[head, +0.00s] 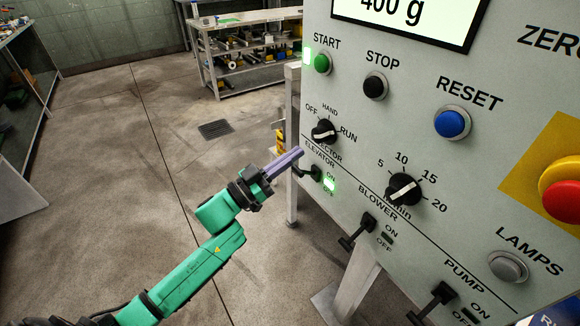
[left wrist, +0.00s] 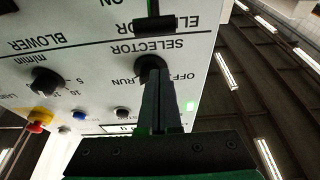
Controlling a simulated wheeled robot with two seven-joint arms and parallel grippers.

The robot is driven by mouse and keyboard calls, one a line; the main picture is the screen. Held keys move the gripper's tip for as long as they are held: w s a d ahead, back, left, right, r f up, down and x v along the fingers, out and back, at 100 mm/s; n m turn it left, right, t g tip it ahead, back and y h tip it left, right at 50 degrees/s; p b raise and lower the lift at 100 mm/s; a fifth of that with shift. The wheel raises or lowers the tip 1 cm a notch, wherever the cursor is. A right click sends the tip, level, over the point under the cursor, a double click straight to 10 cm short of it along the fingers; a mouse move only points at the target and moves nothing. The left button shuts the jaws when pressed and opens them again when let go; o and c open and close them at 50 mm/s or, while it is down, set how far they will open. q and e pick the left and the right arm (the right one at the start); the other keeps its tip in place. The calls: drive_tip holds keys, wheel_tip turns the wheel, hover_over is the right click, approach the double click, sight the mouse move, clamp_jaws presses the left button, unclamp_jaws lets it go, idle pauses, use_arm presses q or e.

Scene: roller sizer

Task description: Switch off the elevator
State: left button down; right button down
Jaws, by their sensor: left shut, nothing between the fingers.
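The elevator switch (head: 308,173) is a black lever on the grey panel, below the selector knob, beside the ON/OFF lettering. Its small lamp (head: 329,184) glows green. My left gripper (head: 299,152) is shut and empty, its purple fingers pointing at the panel just above and left of the lever. In the left wrist view the picture is upside down: the elevator lever's black handle (left wrist: 153,24) covers part of its label, and the fingertips (left wrist: 159,72) lie over the selector knob. I cannot tell whether the fingers touch the lever. My right gripper is not in view.
The selector knob (head: 324,132) is close to my fingertips. The blower lever (head: 356,232) and pump lever (head: 433,302) stick out lower down, their lamps dark. A red button (head: 563,200) on yellow is at the right.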

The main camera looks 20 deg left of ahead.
sight(306, 173)
use_arm(q)
wheel_tip(306, 173, down, 4)
drive_tip(key=shift+s+a+f, duration=0.1)
drive_tip(key=shift+s+a, duration=0.05)
idle(0.3)
